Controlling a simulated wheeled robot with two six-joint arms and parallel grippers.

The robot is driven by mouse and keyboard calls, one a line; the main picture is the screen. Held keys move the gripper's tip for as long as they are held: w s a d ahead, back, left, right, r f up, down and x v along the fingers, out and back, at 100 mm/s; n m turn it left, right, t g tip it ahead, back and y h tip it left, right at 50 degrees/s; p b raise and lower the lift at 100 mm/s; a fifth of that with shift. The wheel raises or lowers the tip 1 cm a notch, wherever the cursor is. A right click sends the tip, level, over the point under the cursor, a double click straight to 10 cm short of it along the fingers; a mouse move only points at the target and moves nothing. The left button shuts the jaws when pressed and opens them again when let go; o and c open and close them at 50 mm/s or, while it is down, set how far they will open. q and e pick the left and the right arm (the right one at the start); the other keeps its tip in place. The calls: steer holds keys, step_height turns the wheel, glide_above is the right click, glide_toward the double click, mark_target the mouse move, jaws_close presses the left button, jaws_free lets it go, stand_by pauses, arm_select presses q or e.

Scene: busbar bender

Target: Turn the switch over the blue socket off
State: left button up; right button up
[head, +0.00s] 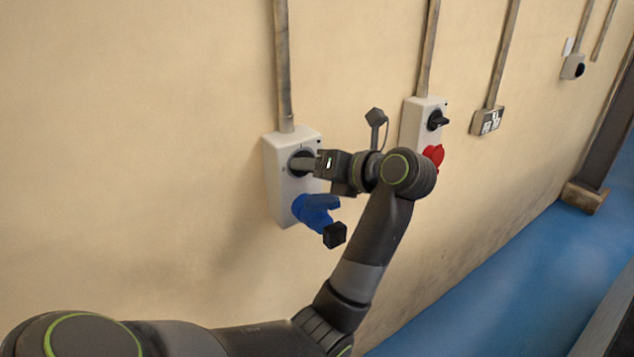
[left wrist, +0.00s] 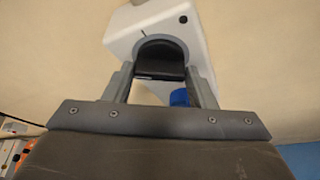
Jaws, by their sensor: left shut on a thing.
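The white switch box (head: 277,165) with the blue socket (head: 314,210) is on the wall left of centre in the head view. Its black rotary switch (head: 298,161) sits above the blue socket and is partly hidden by my left gripper (head: 306,163). In the left wrist view the switch (left wrist: 160,62) lies between the two fingers of my left gripper (left wrist: 161,85), and the gripper is shut on it. The blue socket (left wrist: 179,97) shows partly below the switch there. My right gripper is not in view.
To the right, another white box (head: 424,112) has a black switch (head: 437,120) and a red socket (head: 434,155). A double wall outlet (head: 487,121) is farther right. Grey conduits run up the wall. The blue floor (head: 500,270) is at lower right.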

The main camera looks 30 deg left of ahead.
arm_select(q)
steer(key=n+t+h+b, duration=0.1)
steer(key=n+b, duration=0.1)
steer(key=b, duration=0.1)
steer(key=shift+s+f, duration=0.15)
steer(key=shift+s+a+n+t+h+b, duration=0.1)
steer(key=shift+n+t+h+b, duration=0.2)
steer(key=shift+n+t+b, duration=0.55)
steer(key=shift+n+b, duration=0.25)
steer(key=shift+b, duration=0.05)
steer(key=o, duration=1)
steer(key=shift+r, duration=0.2)
